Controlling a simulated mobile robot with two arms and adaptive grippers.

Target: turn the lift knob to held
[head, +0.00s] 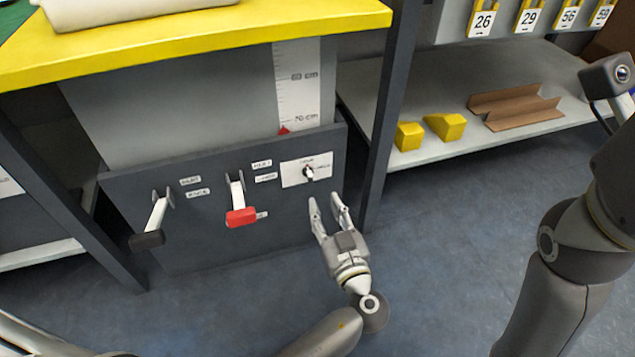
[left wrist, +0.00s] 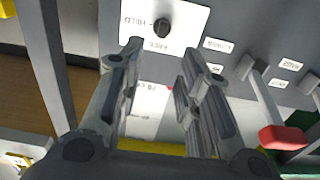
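The lift knob (head: 308,173) is a small dark knob on a white label plate (head: 292,180), at the right end of the grey panel (head: 230,170) under the yellow-edged bench. The knob (left wrist: 162,27) also shows at the top of the left wrist view, where the plate's lettering is upside down. One word beside it looks like HOLD. I cannot tell which setting the knob points to. My left gripper (head: 324,200) is open and empty just below the knob in the head view, its fingers apart and not visibly touching it. My right gripper is out of view.
A lever with a red handle (head: 241,217) and one with a black handle (head: 147,240) stick out of the panel to the left. A height scale (head: 298,85) stands above. A shelf with yellow blocks (head: 409,136) is at right. Open floor lies in front.

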